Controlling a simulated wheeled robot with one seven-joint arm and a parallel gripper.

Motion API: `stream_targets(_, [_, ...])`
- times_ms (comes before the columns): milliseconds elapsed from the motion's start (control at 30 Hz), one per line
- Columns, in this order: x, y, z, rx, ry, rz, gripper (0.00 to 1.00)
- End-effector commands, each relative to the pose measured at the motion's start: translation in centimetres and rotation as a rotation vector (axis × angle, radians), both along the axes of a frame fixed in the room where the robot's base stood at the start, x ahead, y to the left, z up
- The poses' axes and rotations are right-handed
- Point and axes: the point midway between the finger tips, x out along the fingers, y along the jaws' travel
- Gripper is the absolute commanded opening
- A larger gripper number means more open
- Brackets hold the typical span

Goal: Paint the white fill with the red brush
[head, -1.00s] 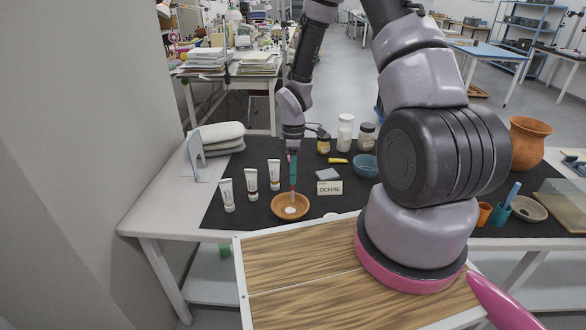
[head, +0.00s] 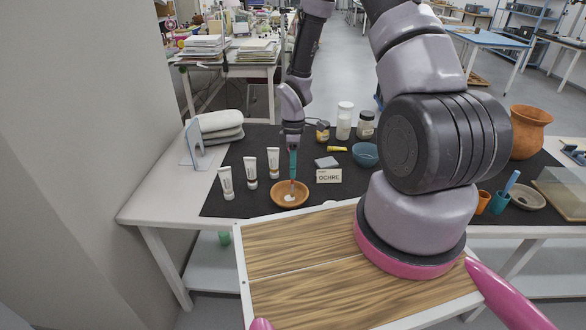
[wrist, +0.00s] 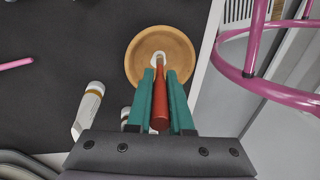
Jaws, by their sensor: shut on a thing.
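A shallow orange-brown clay dish (head: 276,197) stands near the front of the black mat, left of centre. A white patch (head: 289,198) shows inside it, and the dish also shows in the wrist view (wrist: 134,66) with a white patch (wrist: 145,50). My gripper (head: 293,170), with teal fingers, points down over the dish. In the wrist view my gripper (wrist: 160,80) is shut on the red brush (wrist: 160,112), which lies between its fingers. The brush tip is over or at the white patch; contact cannot be told.
White tubes (head: 250,173) stand left of the dish. An OCHRE card (head: 328,176), a grey block (head: 327,163) and a blue bowl (head: 364,154) lie to its right. Jars (head: 344,120) stand behind. A terracotta pot (head: 528,131) is at far right.

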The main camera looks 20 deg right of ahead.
Motion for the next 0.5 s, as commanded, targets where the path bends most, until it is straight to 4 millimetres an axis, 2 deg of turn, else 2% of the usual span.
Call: stream_targets(500, [0.02,0.0,-0.44,0.0,0.0,0.0,0.0])
